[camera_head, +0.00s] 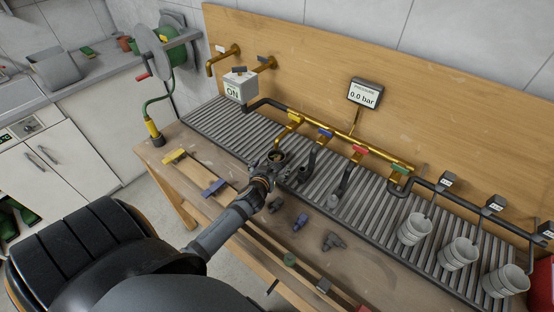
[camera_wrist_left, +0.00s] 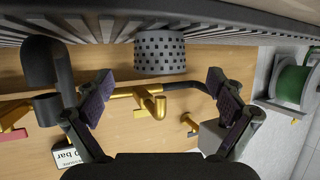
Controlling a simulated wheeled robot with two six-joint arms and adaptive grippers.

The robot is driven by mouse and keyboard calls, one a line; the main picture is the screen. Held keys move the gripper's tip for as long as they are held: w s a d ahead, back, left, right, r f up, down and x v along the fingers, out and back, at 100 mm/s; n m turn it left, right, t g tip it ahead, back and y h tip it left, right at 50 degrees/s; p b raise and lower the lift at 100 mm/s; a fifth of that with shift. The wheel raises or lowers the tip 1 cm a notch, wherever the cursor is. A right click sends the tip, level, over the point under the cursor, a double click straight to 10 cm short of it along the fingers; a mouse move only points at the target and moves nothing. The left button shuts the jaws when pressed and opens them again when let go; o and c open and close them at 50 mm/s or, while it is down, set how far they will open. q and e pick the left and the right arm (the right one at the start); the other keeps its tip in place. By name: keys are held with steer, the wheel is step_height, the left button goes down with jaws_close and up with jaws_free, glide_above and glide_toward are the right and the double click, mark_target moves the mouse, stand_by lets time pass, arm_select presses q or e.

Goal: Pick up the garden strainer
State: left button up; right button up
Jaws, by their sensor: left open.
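The garden strainer looks like a grey cylinder with square holes (camera_wrist_left: 160,52) in the left wrist view. That view is upside down, and the strainer appears to stand on the slatted grey rack. My left gripper (camera_wrist_left: 161,92) is open, with its two dark finger pads apart on either side. The strainer shows beyond and between the fingers, with clear room on both sides. In the head view my left gripper (camera_head: 279,168) is over the front edge of the rack, and it largely hides the strainer there. My right gripper is not in view.
The slatted rack (camera_head: 385,215) runs along the wooden backboard (camera_head: 400,70). Brass pipes with coloured valves, dark hose ends and a pressure display (camera_head: 365,93) are close behind. Small fittings (camera_head: 333,241) lie on the bench in front.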

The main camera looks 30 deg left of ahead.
mark_target(279, 154)
arm_select(q)
steer(key=shift+w+a+f, duration=0.2)
steer(key=shift+w+a, duration=0.05)
steer(key=shift+w, duration=0.4)
steer(key=shift+w+a+p, duration=0.15)
steer(key=shift+w+p, duration=0.2)
steer(key=shift+w, duration=0.2)
steer(key=shift+w+a+p, duration=0.15)
steer(key=shift+w+p, duration=0.2)
steer(key=shift+w, duration=0.2)
steer(key=x, duration=0.2)
steer(key=shift+w+f, duration=0.2)
steer(key=shift+f, duration=0.25)
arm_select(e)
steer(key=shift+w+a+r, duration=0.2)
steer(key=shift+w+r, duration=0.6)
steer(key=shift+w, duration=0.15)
arm_select(q)
steer(key=shift+s+r, duration=0.1)
steer(key=shift+c, duration=1.1)
steer(key=c, duration=1)
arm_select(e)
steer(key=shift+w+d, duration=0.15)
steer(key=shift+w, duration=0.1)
